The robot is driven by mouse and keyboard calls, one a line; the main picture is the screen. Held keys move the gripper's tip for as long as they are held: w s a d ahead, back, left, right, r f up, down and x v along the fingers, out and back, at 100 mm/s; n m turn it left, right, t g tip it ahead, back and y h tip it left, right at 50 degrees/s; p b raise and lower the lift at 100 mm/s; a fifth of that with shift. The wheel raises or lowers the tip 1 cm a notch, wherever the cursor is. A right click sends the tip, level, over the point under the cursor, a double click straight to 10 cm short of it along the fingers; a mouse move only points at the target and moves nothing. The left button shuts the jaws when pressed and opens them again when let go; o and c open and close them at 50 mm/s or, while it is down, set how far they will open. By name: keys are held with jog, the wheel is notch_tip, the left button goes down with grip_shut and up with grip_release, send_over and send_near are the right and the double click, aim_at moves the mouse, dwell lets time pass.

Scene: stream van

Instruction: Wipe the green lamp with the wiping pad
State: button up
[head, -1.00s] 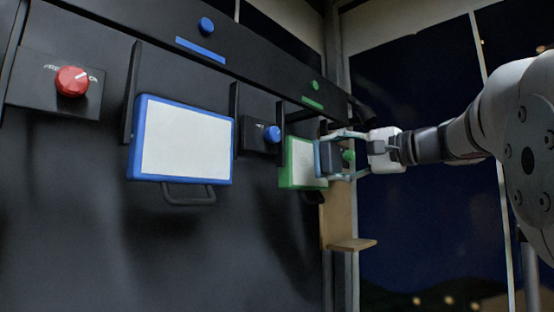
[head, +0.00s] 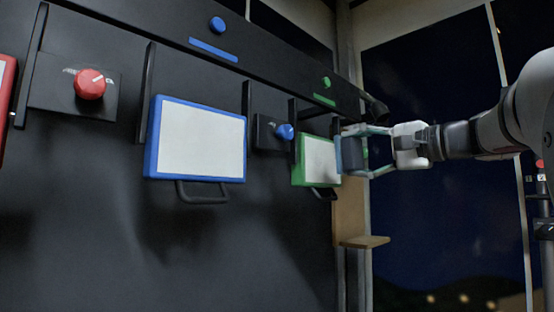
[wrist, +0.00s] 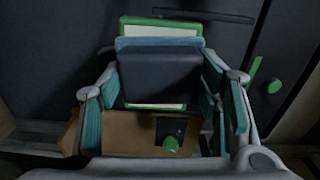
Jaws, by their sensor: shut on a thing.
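The green lamp (head: 316,161) is a white panel in a green frame, mounted on the dark wall in the head view. My gripper (head: 370,152) is at its right edge, shut on the wiping pad (head: 352,154), a dark block with a light blue face turned toward the panel. In the wrist view the pad (wrist: 158,78) sits between my fingers and hides the lamp's middle. The lamp's green top edge (wrist: 160,21) and a white strip below show around it. I cannot tell whether pad and panel touch.
A blue-framed panel (head: 200,142) with a handle is to the left, with a blue knob (head: 285,131) beside it and a red knob (head: 89,84) further left. A dark rail (head: 262,60) runs above. A wooden ledge (head: 362,241) juts out below my gripper.

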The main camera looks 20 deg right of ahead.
aim_at(346, 155)
jog(key=x, duration=0.6)
jog(key=shift+w+a+b, duration=0.15)
jog(key=shift+w+b, duration=0.15)
jog(key=shift+b, duration=0.15)
jog(key=shift+x, duration=1)
dwell(0.6)
jog(key=shift+w+d+p, duration=0.25)
jog(key=shift+d, duration=0.7)
jog(key=shift+w+d+p, duration=0.2)
jog(key=shift+w+d, duration=0.1)
jog(key=shift+d, duration=0.65)
jog(key=shift+w, duration=0.1)
jog(key=shift+w+a, duration=0.1)
jog(key=shift+s+a+b, duration=0.3)
jog(key=shift+a+b, duration=0.1)
jog(key=shift+a, duration=0.6)
jog(key=shift+s+a+b, duration=0.25)
jog(key=shift+a+b, duration=0.1)
jog(key=shift+a, duration=0.65)
jog(key=shift+v, duration=3.1)
